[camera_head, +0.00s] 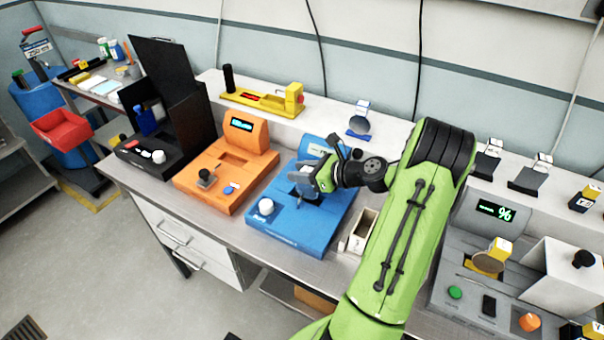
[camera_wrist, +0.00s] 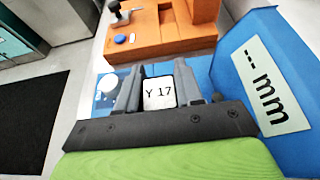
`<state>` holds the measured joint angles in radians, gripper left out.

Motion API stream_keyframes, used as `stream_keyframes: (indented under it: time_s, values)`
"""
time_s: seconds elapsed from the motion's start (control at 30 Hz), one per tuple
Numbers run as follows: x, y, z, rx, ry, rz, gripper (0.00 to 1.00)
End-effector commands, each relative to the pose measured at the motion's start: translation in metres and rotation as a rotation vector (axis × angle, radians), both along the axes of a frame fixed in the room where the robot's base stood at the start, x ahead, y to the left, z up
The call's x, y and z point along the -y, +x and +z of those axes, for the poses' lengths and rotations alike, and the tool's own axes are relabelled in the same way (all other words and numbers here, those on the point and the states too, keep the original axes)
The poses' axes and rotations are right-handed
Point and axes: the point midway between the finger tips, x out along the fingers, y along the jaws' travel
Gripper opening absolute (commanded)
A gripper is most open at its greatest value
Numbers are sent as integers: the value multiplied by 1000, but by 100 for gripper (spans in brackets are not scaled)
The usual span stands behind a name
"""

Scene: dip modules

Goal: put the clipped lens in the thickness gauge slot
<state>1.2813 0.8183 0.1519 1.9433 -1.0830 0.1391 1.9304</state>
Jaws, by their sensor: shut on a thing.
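The blue thickness gauge (camera_head: 292,226) stands on the bench, with a white knob (camera_head: 265,206) at its front left. In the wrist view its blue housing (camera_wrist: 238,70) is at the right, with a "--- mm" panel (camera_wrist: 264,85). My gripper (camera_head: 308,180) is low over the gauge's middle. In the wrist view my gripper (camera_wrist: 158,82) is shut on a white clip marked "Y 17" (camera_wrist: 159,93). The lens below the clip is hidden in the wrist view and not clear in the head view. The slot is covered by my gripper, so I cannot tell whether the lens is in it.
An orange device (camera_head: 225,172) stands left of the gauge, and a black one (camera_head: 155,160) beyond it. A small open box (camera_head: 362,232) is at the gauge's right. A grey device with a "%" display (camera_head: 495,212) and another clipped lens (camera_head: 490,262) are further right.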

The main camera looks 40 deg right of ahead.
Motion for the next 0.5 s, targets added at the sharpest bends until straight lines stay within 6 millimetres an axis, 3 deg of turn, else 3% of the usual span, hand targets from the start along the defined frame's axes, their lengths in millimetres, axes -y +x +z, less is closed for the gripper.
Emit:
stream_keyframes:
  time_s: [0.17, 0.2, 0.37, 0.5]
  values:
    - [0, 0, -1, 0, 1, 0, 0]
    - [0, 0, -2, 0, 1, -1, 37]
    - [0, 0, -1, 0, 0, -1, 61]
    - [0, 0, -1, 0, 0, -1, 61]
